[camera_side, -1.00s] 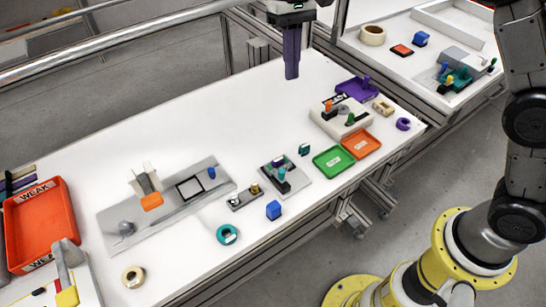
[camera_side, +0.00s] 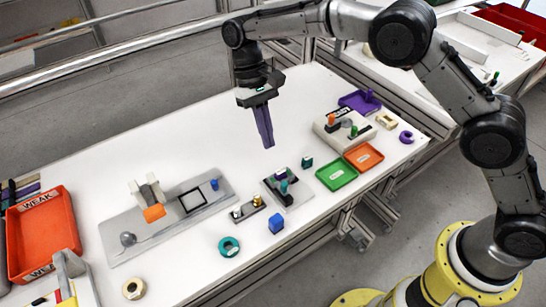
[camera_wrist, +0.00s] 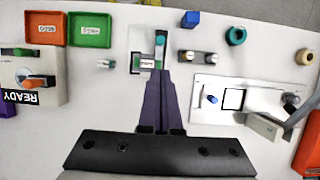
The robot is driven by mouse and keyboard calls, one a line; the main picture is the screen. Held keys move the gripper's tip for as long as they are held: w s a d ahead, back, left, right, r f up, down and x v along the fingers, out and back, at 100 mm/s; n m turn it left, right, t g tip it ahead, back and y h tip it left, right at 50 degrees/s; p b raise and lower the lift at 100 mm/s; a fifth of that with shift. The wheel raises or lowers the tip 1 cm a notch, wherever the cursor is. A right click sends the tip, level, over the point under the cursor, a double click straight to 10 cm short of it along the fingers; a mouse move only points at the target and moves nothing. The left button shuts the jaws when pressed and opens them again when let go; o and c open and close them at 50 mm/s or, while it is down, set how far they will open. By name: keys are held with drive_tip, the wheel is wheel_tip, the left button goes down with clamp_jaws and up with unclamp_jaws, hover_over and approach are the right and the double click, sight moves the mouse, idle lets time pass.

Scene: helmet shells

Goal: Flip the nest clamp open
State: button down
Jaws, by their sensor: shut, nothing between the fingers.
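A small grey fixture plate (camera_side: 296,199) with a dark block and a teal-topped knob (camera_side: 284,187) stands near the table's front edge. It also shows in the wrist view (camera_wrist: 136,38), with the teal knob (camera_wrist: 160,39) upright. This looks like the nest with its clamp, but I cannot tell the clamp's position clearly. My gripper (camera_side: 269,146) has long purple fingers, shut and empty, pointing down above the table behind the fixture. In the wrist view the fingertips (camera_wrist: 158,73) appear just short of the fixture and partly cover its near edge.
Left is a large grey plate (camera_side: 125,220) with an upright bracket and orange block (camera_side: 154,213). Close by are a small two-post block (camera_side: 248,208), a blue cube (camera_side: 276,225) and a teal ring (camera_side: 229,246). Green (camera_side: 337,174) and orange (camera_side: 377,155) trays lie right.

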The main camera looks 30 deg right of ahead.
approach(280, 188)
drive_tip(key=x, duration=0.5)
drive_tip(key=shift+f, duration=0.2)
drive_tip(key=shift+d, duration=0.1)
drive_tip(key=shift+s, duration=0.9)
drive_tip(key=v, duration=1)
